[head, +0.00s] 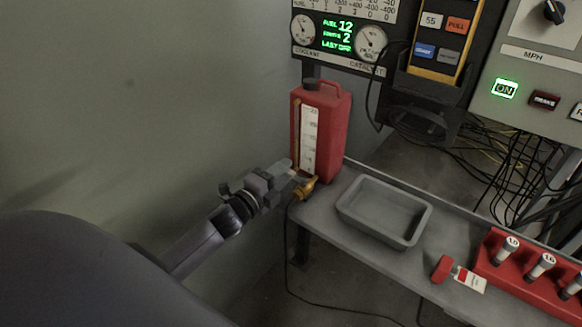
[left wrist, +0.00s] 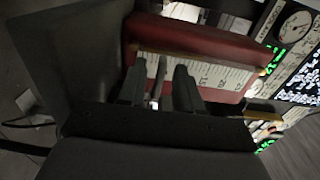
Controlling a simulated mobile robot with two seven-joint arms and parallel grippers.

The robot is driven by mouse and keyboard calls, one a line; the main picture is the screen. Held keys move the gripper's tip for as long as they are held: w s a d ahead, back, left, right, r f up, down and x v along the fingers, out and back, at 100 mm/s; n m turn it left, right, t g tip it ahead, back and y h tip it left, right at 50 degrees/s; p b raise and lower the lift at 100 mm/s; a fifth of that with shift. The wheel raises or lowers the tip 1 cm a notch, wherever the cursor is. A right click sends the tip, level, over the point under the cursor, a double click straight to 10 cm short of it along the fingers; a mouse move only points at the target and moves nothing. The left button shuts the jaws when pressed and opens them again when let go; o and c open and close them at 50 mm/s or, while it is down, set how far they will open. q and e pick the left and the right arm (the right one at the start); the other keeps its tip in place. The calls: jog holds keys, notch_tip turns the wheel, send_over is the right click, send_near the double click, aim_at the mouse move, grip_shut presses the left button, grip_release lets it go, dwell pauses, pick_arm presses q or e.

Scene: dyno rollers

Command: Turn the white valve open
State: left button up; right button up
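A red canister (head: 322,135) with a dark cap and a white scale strip stands on the grey shelf. A brass tap (head: 305,188) sticks out low on its front. My left gripper (head: 290,172) is at the tap, close against the canister's lower front. In the left wrist view its two fingers (left wrist: 160,88) point at the canister (left wrist: 200,42) with a narrow gap between them. A small pale piece shows in that gap; I cannot tell whether it is the white valve or whether the fingers press on it. The gripper hides the valve in the head view. My right gripper is not in view.
A grey tray (head: 352,215) stands on the shelf right of the tap. Gauges (head: 340,35) and a control panel hang behind. Black cables are at right.

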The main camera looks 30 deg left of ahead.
pick_arm(q)
jog(key=shift+w+d, duration=0.1)
jog(key=shift+w, duration=1.5)
grip_shut()
